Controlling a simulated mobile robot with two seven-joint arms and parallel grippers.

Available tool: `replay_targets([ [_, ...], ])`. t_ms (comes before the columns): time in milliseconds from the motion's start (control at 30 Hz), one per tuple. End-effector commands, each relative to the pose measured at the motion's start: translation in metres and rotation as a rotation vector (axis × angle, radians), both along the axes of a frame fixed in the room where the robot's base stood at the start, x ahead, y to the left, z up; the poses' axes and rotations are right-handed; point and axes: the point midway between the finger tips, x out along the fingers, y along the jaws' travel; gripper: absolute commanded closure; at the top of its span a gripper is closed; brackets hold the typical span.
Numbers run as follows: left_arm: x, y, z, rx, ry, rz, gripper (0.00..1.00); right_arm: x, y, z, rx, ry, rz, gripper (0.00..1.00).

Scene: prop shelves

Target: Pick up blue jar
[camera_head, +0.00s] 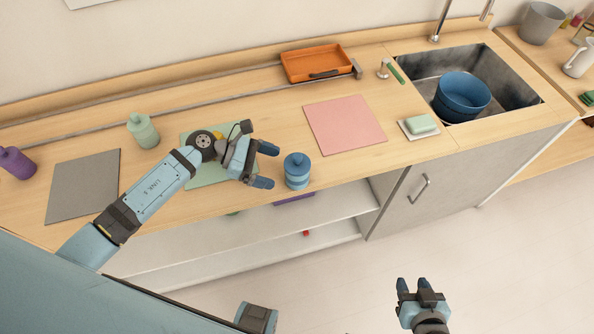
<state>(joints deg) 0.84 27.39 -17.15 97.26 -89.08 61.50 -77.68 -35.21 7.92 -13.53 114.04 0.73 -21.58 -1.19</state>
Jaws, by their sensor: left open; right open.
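The blue jar (297,172) stands upright near the front edge of the wooden counter, between the green mat and the pink mat. My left gripper (267,165) is over the counter just left of the jar. Its fingers are open and point right toward the jar, with a small gap visible between them and it. I cannot tell its exact height. My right gripper (413,287) is open and empty, low in front of the counter over the floor.
A green jar (143,130) and a purple jar (15,162) stand to the left. Grey (85,184) and pink (345,124) mats lie flat. An orange tray (316,63) is behind. A sink (520,94) holds a blue bowl (462,94). Open shelves (240,237) are below the counter.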

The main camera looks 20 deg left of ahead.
Motion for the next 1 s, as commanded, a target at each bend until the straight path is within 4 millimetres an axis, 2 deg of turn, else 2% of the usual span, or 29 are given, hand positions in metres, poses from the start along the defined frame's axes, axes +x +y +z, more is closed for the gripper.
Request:
replay_targets([
  [67, 0.002, -0.01, -0.003, -0.001, 0.0, 0.0, 0.09, 0.001, 0.0, 0.005, 0.001, -0.003, 0.0, 0.57],
  [267, 0.005, -0.021, -0.007, -0.001, 0.001, -0.001, 0.09, 0.001, 0.0, 0.011, 0.002, -0.007, 0.0, 0.57],
  [600, 0.016, -0.059, -0.024, 0.0, 0.002, -0.001, 0.09, 0.001, 0.0, 0.025, 0.001, -0.004, -0.001, 0.57],
  [867, 0.017, -0.061, -0.027, 0.002, 0.0, -0.001, 0.09, 0.0, -0.002, 0.022, -0.002, 0.001, -0.001, 0.57],
  [900, 0.017, -0.061, -0.027, 0.002, 0.001, -0.001, 0.14, 0.0, -0.002, 0.022, -0.002, 0.001, -0.001, 0.57],
  [1000, 0.017, -0.061, -0.027, 0.002, 0.0, -0.001, 0.37, 0.0, -0.002, 0.022, -0.002, 0.001, -0.001, 0.57],
])
